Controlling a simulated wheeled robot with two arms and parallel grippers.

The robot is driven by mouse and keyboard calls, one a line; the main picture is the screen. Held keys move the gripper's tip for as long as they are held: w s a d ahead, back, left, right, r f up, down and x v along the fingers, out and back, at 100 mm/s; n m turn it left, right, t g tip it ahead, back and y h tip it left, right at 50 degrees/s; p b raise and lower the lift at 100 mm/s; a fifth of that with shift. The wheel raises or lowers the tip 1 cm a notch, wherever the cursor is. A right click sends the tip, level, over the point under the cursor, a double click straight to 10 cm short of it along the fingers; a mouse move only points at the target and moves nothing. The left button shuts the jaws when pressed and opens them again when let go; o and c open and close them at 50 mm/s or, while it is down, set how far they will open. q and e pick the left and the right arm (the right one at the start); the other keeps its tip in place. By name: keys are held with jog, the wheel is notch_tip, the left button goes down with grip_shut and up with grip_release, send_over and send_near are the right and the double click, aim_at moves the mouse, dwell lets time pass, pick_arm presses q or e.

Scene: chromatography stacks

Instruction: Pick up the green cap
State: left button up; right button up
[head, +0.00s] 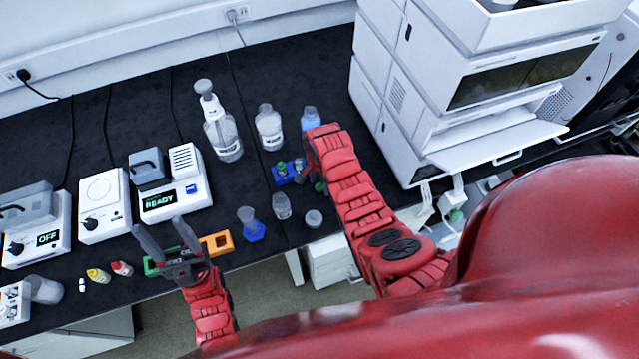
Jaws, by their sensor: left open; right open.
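A small green cap (281,168) shows on a vial at the blue rack (284,180), in the middle of the bench. A second small green spot (319,187) shows just right of the rack, partly hidden by my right arm; I cannot tell what it is. My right gripper (306,168) is beside the rack's right end, mostly hidden under its own wrist. It is open, and I cannot tell if it touches anything. My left gripper (162,231) is open and empty over the front of the bench, well left of the rack.
An orange rack (217,243) and a green rack (151,267) lie near my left gripper. A blue-based flask (248,225), glass jar (282,207) and grey lid (313,219) stand in front of the blue rack. Bottles (269,128) stand behind. The white chromatography stack (405,110) blocks the right.

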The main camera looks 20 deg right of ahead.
jog(key=shift+f, duration=0.1)
grip_shut()
dwell(0.3)
dwell(0.4)
